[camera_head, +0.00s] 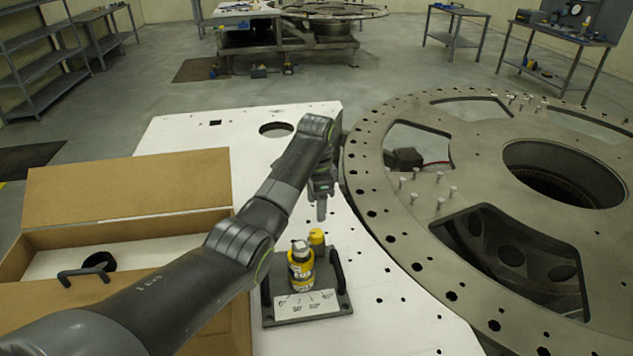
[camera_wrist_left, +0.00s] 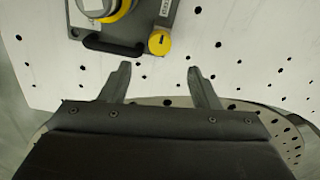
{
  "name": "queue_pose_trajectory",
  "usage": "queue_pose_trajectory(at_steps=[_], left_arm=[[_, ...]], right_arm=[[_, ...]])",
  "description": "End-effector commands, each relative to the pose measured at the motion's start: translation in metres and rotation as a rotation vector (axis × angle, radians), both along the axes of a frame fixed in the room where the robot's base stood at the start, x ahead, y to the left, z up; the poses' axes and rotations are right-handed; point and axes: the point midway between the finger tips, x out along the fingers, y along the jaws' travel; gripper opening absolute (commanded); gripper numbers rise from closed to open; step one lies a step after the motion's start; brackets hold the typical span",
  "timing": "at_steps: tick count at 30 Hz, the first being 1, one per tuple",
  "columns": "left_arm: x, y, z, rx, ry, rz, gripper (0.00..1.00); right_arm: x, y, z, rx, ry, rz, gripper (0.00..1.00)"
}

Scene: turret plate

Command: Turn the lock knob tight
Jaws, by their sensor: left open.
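The lock knob (camera_head: 316,237) is a small yellow cap on the grey plate of a fixture (camera_head: 337,300), beside a yellow bottle-like device (camera_head: 300,266). In the left wrist view the knob (camera_wrist_left: 159,43) lies just beyond the fingertips, about midway between them. My left gripper (camera_head: 321,207) points down above the knob, seen nearly edge-on. The left wrist view shows its two fingers (camera_wrist_left: 159,72) spread apart with nothing between them. The gripper appears clear of the knob. My right gripper is not seen.
The fixture has black handles (camera_head: 341,270) on its sides and stands on a white perforated table (camera_head: 385,320). An open cardboard box (camera_head: 130,187) is at the left. A large metal ring plate (camera_head: 400,225) with upright bolts is at the right.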

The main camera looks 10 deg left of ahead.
Motion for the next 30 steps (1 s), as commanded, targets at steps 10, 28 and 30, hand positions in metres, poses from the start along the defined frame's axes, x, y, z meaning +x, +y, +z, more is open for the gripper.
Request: queue_pose_trajectory(at_steps=[10,28,30], left_arm=[[-0.001,0.000,0.069,0.001,0.001,0.000,0.56],[-0.001,0.000,0.077,0.001,-0.001,0.000,0.56],[-0.001,0.000,0.077,0.001,-0.001,0.000,0.56]], right_arm=[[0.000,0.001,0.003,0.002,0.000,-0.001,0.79],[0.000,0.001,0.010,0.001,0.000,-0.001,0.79],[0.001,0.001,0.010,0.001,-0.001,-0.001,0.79]])
